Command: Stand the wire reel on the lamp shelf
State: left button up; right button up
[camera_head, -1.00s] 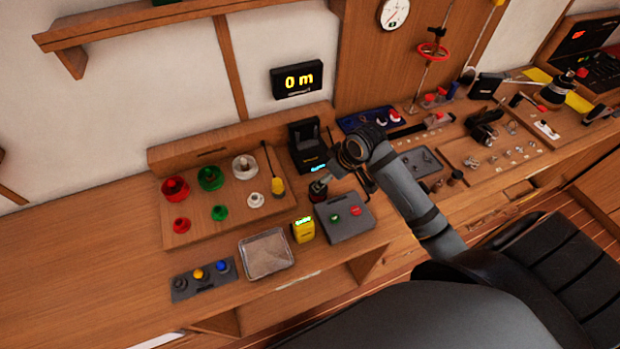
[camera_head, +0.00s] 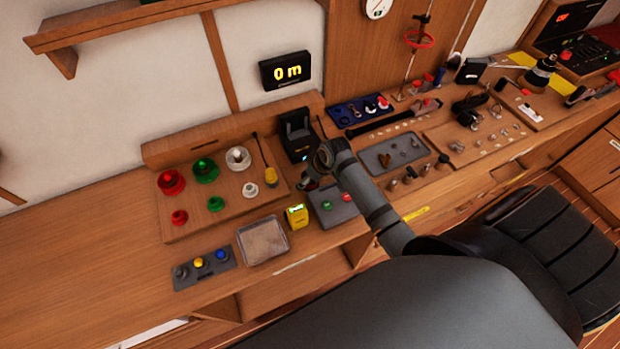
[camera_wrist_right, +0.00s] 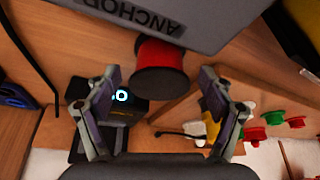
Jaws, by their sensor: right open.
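The wire reel (camera_wrist_right: 160,67), a red spool with dark end flanges, shows in the right wrist view beside the grey box marked ANCHOR (camera_wrist_right: 205,18). My right gripper (camera_wrist_right: 159,78) is open, with one finger on each side of the reel and a visible gap on both sides. In the head view my right gripper (camera_head: 308,180) is small and dark beside the grey button box (camera_head: 333,206); the reel is hidden there. A wooden lamp stand (camera_head: 222,222) with red, green and white lamps is to the left. My left gripper is not in view.
A black holder (camera_head: 297,135) stands behind the gripper. A yellow gadget (camera_head: 297,216) and a clear tray (camera_head: 263,241) lie left of the button box. A wooden wall shelf (camera_head: 120,24) is at the upper left. The bench's left end (camera_head: 80,255) is clear.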

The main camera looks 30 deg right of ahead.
jog(key=c, duration=1.4)
